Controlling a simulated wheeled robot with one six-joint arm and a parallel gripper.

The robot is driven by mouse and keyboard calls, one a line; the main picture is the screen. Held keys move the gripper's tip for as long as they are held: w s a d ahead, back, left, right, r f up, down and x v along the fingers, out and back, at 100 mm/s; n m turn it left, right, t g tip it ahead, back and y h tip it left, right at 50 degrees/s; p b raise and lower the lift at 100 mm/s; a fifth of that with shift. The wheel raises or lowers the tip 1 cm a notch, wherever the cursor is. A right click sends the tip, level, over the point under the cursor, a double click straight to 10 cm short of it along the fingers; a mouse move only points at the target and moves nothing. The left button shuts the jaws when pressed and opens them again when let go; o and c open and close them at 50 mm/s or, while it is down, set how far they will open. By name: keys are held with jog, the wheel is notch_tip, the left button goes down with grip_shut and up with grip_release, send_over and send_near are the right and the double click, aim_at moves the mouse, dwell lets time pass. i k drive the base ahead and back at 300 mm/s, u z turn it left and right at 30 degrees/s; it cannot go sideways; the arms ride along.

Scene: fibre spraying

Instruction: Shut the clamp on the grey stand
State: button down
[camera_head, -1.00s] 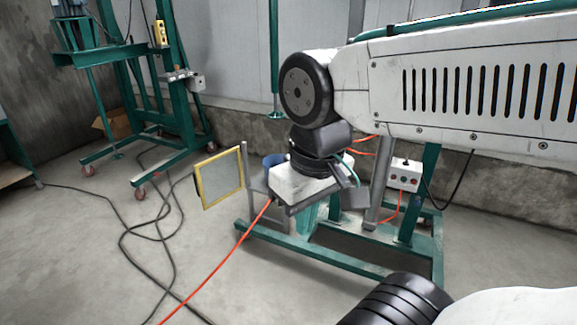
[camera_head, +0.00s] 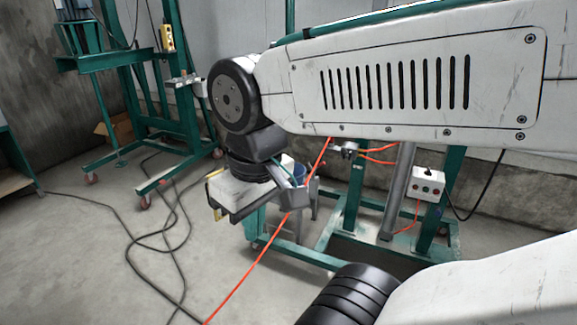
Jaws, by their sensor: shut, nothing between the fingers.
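My gripper (camera_head: 292,192) hangs below the wrist near the middle of the picture, in front of the green frame. It is shut and empty; its fingertips are hard to make out. Grey metal legs (camera_head: 314,198) of a small stand show just right of it, partly hidden by the gripper. I cannot pick out the clamp. A yellow-edged panel (camera_head: 216,213) is almost wholly hidden behind my wrist; only bits of its edge show.
A green floor frame (camera_head: 330,215) with a grey post (camera_head: 399,190) and a white control box (camera_head: 427,184) stands to the right. A red hose (camera_head: 245,278) runs past the gripper. Black cables (camera_head: 150,240) lie on the floor. A green wheeled stand (camera_head: 180,110) is at the left.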

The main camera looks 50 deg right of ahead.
aim_at(323, 163)
jog(key=u, duration=0.1)
jog(key=i, duration=1.15)
jog(key=z, duration=0.6)
jog(key=i, duration=0.8)
jog(key=z, duration=1.25)
jog(key=i, duration=0.4)
jog(key=z, duration=0.25)
